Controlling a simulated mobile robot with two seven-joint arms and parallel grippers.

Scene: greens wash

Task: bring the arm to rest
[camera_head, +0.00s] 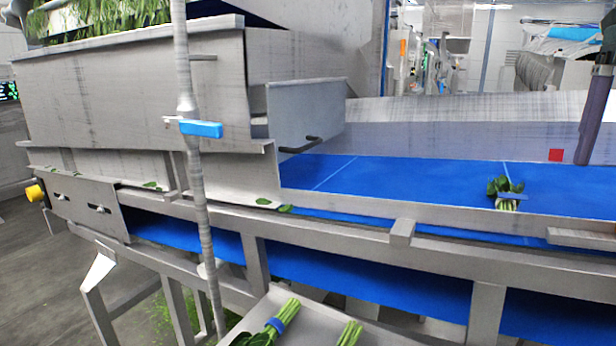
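Neither of my grippers shows in the head view, and I cannot make out either arm for certain. A bunch of greens (505,191) with pale stems lies on the blue conveyor belt (420,184) at the right, near the belt's front edge. A steel tray (305,305) at the bottom centre holds a banded bunch of greens (279,322) with a blue band. Another bunch (349,333) beside it is cut off by the picture's lower edge.
A steel pipe with a blue valve handle (201,129) stands upright in front of the steel trough (140,95). A steel rail (400,232) runs along the belt's front. A dark purplish post (595,115) rises at the far right. Loose leaves lie on the ledge.

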